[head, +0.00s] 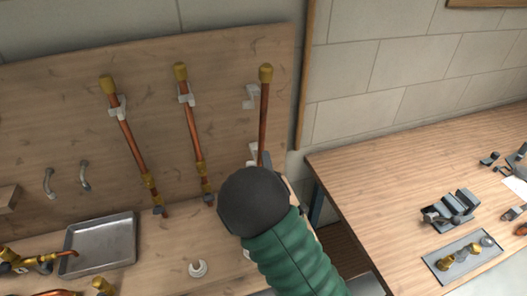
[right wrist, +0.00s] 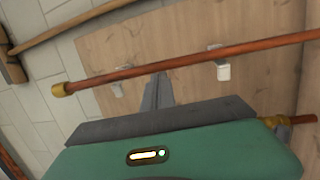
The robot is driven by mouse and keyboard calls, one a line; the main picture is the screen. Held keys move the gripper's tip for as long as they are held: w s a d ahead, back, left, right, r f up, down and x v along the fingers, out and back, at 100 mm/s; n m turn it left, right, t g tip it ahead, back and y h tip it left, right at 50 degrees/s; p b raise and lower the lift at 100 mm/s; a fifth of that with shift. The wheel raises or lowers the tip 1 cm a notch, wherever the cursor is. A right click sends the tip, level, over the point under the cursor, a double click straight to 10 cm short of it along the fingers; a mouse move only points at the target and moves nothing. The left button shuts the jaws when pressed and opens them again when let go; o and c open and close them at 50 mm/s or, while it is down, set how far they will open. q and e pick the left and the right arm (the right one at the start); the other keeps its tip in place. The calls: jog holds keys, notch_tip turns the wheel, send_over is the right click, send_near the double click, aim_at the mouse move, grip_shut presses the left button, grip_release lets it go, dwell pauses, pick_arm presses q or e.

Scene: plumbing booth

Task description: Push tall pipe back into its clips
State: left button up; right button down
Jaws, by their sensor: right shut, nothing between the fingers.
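The tall copper pipe (head: 263,115) with a brass top cap stands at the right end of the wooden board. In the head view it is right of its pale upper clip (head: 250,97), apart from it. The lower clip (head: 253,152) is partly hidden by my right arm. In the right wrist view the pipe (right wrist: 180,62) crosses in front of the board, with two clips (right wrist: 222,69) (right wrist: 118,88) beside it. My right gripper (right wrist: 157,82) is shut and empty, its tips close to the pipe between the clips; contact is unclear. The pipe's lower end is hidden in the head view. My left gripper is out of view.
Two other copper pipes (head: 128,140) (head: 191,130) are on the board to the left. A metal tray (head: 99,244) and brass fittings lie on the bench. A second wooden table (head: 400,165) at right holds a vise-like tool (head: 450,208) and a parts plate (head: 462,257).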

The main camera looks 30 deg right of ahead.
aim_at(262, 140)
jog(key=p+x, duration=0.1)
jog(key=x, duration=0.4)
jog(key=shift+w, duration=0.15)
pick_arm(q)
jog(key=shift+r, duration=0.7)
pick_arm(e)
jog(key=x, duration=0.3)
jog(key=a+b+x, duration=0.1)
jog(key=x, duration=0.1)
jog(key=shift+w+r, duration=0.2)
jog(key=shift+w, duration=0.4)
jog(key=shift+s+a+r, duration=0.1)
jog(key=shift+s+r, duration=0.1)
jog(key=shift+r, duration=0.3)
jog(key=shift+w, duration=0.1)
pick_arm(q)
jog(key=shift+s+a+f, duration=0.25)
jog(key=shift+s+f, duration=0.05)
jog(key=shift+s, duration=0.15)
pick_arm(e)
jog(key=shift+f, duration=0.1)
